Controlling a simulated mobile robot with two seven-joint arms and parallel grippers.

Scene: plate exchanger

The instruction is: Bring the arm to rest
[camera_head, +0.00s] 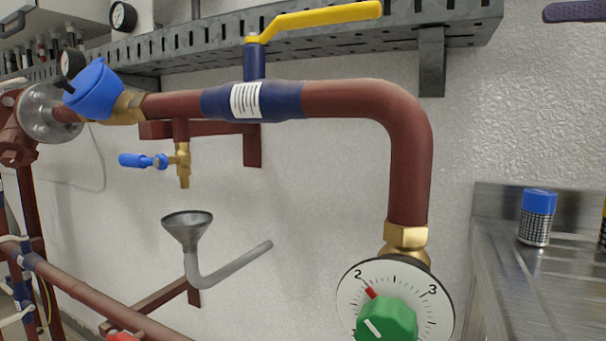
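Neither of my grippers nor my arms shows in the head view. A red-brown pipe (350,97) runs across the middle and bends down at the right. A ball valve with a blue body (254,65) and a yellow lever (318,19) sits on it, the lever pointing right and roughly along the pipe. A white dial (352,298) with a green knob (386,320) is at the pipe's lower end; its red mark is near the 2. A blue handwheel (94,89) is at the left, and a small valve with a blue handle (135,160) is below the pipe.
A grey perforated rail (437,64) runs along the wall above the pipe. A grey funnel (188,226) with a bent tube hangs below the small valve. A metal counter (500,270) at the right holds a blue-capped container (537,217). Lower pipes (100,300) cross the bottom left.

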